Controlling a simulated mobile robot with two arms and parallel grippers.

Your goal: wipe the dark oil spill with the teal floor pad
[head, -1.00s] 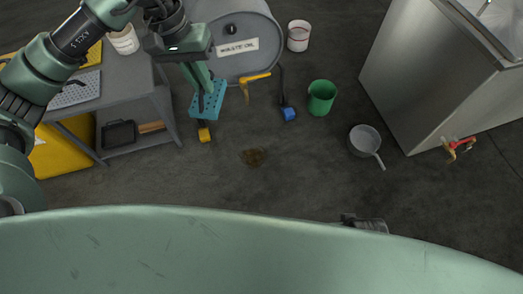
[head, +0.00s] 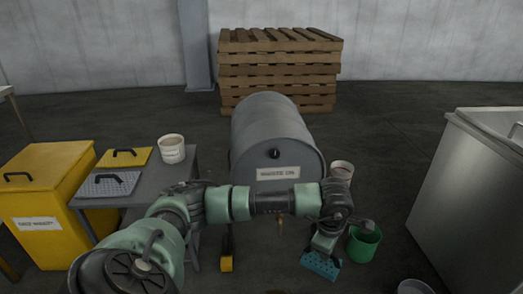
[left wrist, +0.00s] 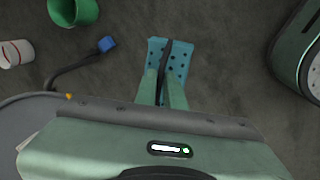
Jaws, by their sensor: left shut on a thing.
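The teal floor pad (head: 321,265) is a flat block with dark holes, at the lower right of centre in the head view. My left gripper (head: 325,240) is above it, shut on its dark handle. In the left wrist view the pad (left wrist: 178,60) shows beyond the two fingers of the left gripper (left wrist: 163,84), which close on the handle. I cannot tell whether the pad touches the floor. Only a sliver of the dark oil spill (head: 276,292) shows at the bottom edge of the head view, left of the pad. My right gripper is not in view.
The waste oil drum (head: 272,130) lies behind my left arm. A green bucket (head: 363,246) stands close right of the pad, with a white pail (head: 342,170) behind. A grey bench (head: 165,181) is left; a steel tank (head: 465,190) is right.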

